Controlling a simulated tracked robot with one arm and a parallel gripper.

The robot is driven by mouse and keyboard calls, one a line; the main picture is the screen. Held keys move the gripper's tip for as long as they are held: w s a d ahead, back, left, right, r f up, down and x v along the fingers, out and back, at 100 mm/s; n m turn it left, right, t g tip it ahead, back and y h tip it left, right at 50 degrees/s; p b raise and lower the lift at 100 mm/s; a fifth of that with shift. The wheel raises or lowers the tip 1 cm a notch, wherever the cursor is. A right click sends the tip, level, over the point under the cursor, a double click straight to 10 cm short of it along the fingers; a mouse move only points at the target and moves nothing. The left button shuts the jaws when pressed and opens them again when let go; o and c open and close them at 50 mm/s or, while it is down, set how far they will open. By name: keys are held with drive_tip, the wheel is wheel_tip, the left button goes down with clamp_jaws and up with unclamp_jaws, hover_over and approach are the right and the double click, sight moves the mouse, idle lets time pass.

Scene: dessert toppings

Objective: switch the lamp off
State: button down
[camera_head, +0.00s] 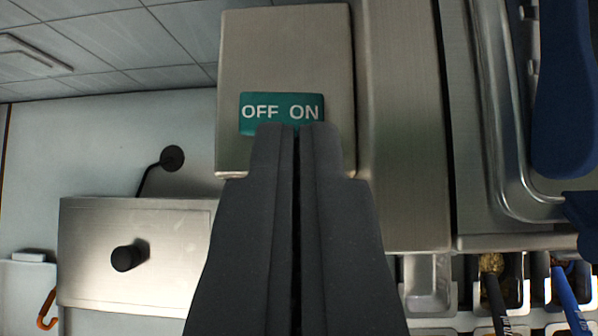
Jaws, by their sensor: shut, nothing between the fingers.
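A brushed metal box (285,45) with a green label (281,104) reading OFF and ON is at the top centre. My gripper (297,128) is in front of the box, with its two dark fingers together and empty. The fingertips overlap the lower edge of the label. Whether they touch the box cannot be told. Any switch there is hidden behind the fingers. The lamp itself cannot be made out.
A metal panel with a black knob (126,258) and a black stalk (171,158) is at the left. Metal trays (520,190), a blue item (566,90) and topping bins with handles (497,300) are at the right. An orange hook (47,308) is at lower left.

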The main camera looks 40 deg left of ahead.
drive_tip(key=v, duration=0.4)
drive_tip(key=shift+s+r+b, duration=0.15)
drive_tip(key=shift+s+b, duration=0.05)
drive_tip(key=shift+b, duration=0.15)
drive_tip(key=shift+s+a+r+y+b, duration=0.1)
drive_tip(key=shift+a+r+y+b, duration=0.2)
drive_tip(key=shift+a+b, duration=0.25)
drive_tip(key=shift+a+f, duration=0.1)
drive_tip(key=shift+f, duration=0.15)
